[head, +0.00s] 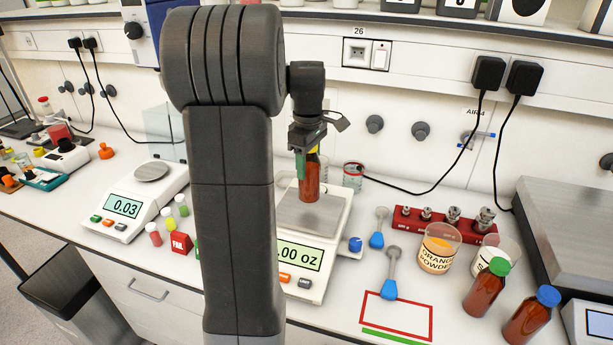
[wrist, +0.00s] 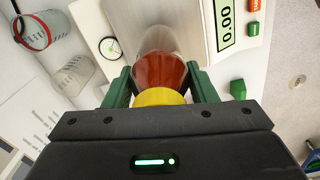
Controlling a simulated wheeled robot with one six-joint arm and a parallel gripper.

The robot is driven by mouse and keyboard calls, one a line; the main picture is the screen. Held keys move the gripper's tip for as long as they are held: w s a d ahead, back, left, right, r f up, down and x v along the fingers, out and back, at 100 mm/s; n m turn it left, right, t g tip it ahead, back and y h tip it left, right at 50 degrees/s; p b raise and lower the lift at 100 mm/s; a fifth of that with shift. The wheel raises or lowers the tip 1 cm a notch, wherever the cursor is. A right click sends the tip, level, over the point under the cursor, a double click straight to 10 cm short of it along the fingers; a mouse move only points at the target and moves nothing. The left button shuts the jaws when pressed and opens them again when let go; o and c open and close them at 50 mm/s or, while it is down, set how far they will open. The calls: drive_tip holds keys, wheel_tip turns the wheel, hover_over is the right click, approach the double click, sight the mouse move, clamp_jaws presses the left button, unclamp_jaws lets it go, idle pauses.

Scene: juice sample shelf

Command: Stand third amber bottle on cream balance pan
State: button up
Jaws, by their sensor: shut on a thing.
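My gripper (head: 306,150) is shut on an amber bottle with a yellow cap (head: 310,180). The bottle hangs upright over the metal pan (head: 318,220) of the cream balance (head: 338,240). The display ends in .00 oz, and reads 0.00 in the wrist view; I cannot tell whether the bottle's base touches the pan. In the wrist view the green fingers (wrist: 160,88) grip either side of the bottle (wrist: 160,68) near its yellow cap (wrist: 158,97). Two more amber bottles, one green-capped (head: 485,290) and one blue-capped (head: 531,317), stand at the right.
Beside the cream balance lie blue-ended scoops (head: 390,288), a red weight block (head: 440,226) and an orange powder beaker (head: 438,250). A second balance (head: 135,205) reading 0.03 and small vials (head: 167,220) stand left. A glass beaker (head: 353,177) stands close behind the pan.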

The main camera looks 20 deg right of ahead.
sight(308, 175)
drive_tip(key=shift+f, duration=1.9)
drive_tip(key=shift+f, duration=0.15)
drive_tip(key=o, duration=1.1)
drive_tip(key=shift+o, duration=0.2)
wheel_tip(308, 175, up, 12)
drive_tip(key=shift+r, duration=0.15)
